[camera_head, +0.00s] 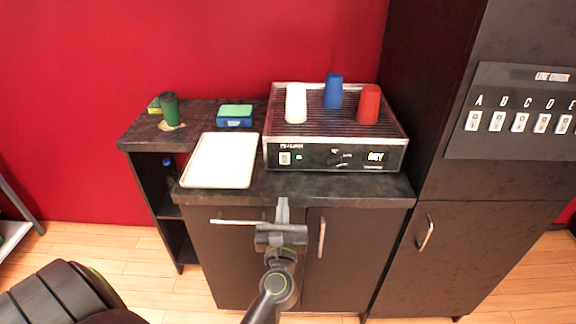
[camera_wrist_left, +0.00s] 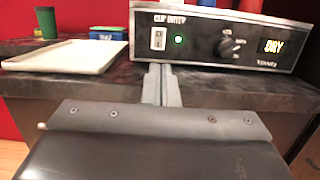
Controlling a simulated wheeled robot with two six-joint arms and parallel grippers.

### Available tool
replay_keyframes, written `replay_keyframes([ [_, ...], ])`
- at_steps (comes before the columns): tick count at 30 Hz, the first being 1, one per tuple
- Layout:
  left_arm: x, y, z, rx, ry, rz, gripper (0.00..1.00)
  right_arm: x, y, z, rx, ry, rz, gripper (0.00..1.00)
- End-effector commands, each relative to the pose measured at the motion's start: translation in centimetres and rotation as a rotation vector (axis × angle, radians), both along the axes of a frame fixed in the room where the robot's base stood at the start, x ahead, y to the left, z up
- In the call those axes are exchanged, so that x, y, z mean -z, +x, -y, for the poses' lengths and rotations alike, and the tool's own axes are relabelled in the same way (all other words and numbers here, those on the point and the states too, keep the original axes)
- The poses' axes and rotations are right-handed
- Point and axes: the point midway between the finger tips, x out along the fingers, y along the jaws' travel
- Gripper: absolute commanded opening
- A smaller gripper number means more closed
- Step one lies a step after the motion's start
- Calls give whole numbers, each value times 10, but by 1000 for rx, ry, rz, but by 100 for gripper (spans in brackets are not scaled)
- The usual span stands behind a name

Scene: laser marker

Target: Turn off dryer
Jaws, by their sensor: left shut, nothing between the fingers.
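The dryer (camera_head: 335,157) is a silver and black box with a ribbed top on the dark counter. Its front panel also shows in the left wrist view (camera_wrist_left: 205,62), with a white rocker switch (camera_wrist_left: 157,39) at the left, a lit green light (camera_wrist_left: 179,40), a black knob (camera_wrist_left: 229,47) and a lit display reading DRY (camera_wrist_left: 273,46). My left gripper (camera_head: 283,203) is shut and empty in front of the counter edge. In the left wrist view its fingertips (camera_wrist_left: 160,72) are just below the switch, apparently short of the panel. My right gripper is not in view.
White (camera_head: 296,103), blue (camera_head: 333,92) and red (camera_head: 369,104) cups stand upside down on the dryer. A white tray (camera_head: 221,160) lies left of it. A green cup (camera_head: 169,109) and a sponge box (camera_head: 235,117) stand behind. A tall cabinet (camera_head: 500,185) bounds the right side.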

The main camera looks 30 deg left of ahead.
Motion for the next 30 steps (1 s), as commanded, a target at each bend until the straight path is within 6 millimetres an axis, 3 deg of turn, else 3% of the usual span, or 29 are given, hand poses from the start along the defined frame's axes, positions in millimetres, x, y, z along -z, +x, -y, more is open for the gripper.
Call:
replay_keyframes([
  [14,-4,5,-3,0,-10,10,0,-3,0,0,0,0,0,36],
  [19,-11,25,-15,-1,-5,9,0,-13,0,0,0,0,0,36],
  [30,-22,89,-55,-2,-6,8,0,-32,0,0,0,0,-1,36],
])
